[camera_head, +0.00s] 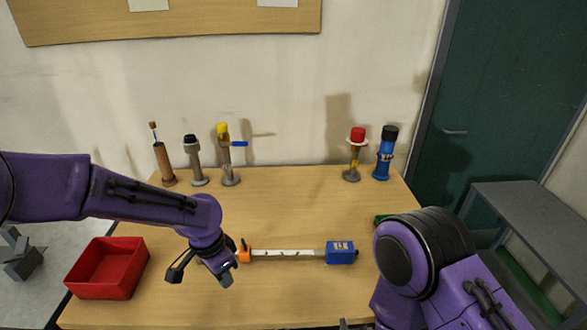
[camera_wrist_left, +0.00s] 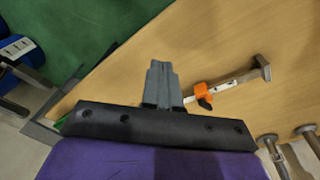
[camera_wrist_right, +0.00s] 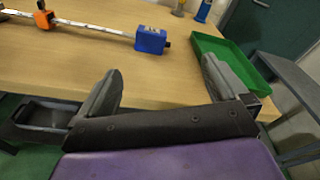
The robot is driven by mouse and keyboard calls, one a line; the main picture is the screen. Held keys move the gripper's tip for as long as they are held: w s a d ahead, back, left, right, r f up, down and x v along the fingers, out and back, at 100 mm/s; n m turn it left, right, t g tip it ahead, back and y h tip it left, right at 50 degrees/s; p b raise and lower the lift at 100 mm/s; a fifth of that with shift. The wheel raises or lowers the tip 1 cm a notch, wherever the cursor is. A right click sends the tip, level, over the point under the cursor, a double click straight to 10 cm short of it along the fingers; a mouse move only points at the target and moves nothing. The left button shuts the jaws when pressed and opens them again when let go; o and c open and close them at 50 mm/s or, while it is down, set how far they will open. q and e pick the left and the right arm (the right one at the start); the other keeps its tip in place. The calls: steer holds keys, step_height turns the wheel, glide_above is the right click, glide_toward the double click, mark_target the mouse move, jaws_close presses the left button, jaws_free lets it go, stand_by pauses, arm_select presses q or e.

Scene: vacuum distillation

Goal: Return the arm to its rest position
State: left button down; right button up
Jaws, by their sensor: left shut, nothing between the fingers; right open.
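My left arm (camera_head: 130,195), purple, reaches in from the left over the table. Its gripper (camera_head: 226,277) hangs over the table's left-middle part, just left of the clamp bar's orange end. In the left wrist view my left gripper (camera_wrist_left: 160,80) has its fingers together with nothing between them. My right arm (camera_head: 430,265) is bent at the lower right. In the right wrist view my right gripper (camera_wrist_right: 162,85) is open and empty, at the table's front edge. In the head view the right fingers are not clearly seen.
A white bar clamp with a blue end (camera_head: 341,252) and orange slider (camera_head: 245,252) lies mid-table. A red bin (camera_head: 108,268) sits at left, a green tray (camera_wrist_right: 225,58) at right. Several upright tools, including a blue one (camera_head: 385,155), line the back. A grey side table (camera_head: 535,205) stands right.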

arm_select(q)
steer(key=s+a+f+n+t, duration=0.1)
steer(key=s+a+f+n, duration=0.1)
steer(key=s+f+n, duration=0.6)
steer(key=s+a+f+n+t, duration=0.15)
steer(key=s+f, duration=0.35)
steer(key=f, duration=0.7)
steer(key=s+a+f+n+y, duration=0.2)
steer(key=s+a+n+y, duration=0.35)
steer(key=s+a, duration=0.75)
arm_select(e)
steer(key=s+d+f+n+g+h, duration=0.2)
steer(key=s+d+f+n+g, duration=0.55)
steer(key=s+n, duration=0.35)
steer(key=s+d+f+n+g+h, duration=0.1)
steer(key=s+d+f+n+g, duration=0.65)
steer(key=n, duration=0.65)
arm_select(q)
step_height(320, 180, down, 10)
steer(key=s+d+b, duration=0.1)
steer(key=d+b, duration=0.1)
steer(key=b, duration=0.8)
steer(key=shift+f+n+t+h, duration=0.25)
steer(key=shift+n+t+h, duration=0.1)
steer(key=shift+n+h, duration=0.1)
arm_select(e)
step_height(320, 180, down, 12)
steer(key=a+t, duration=0.1)
steer(key=shift+r+m+t, duration=0.2)
steer(key=shift+m+t, duration=0.1)
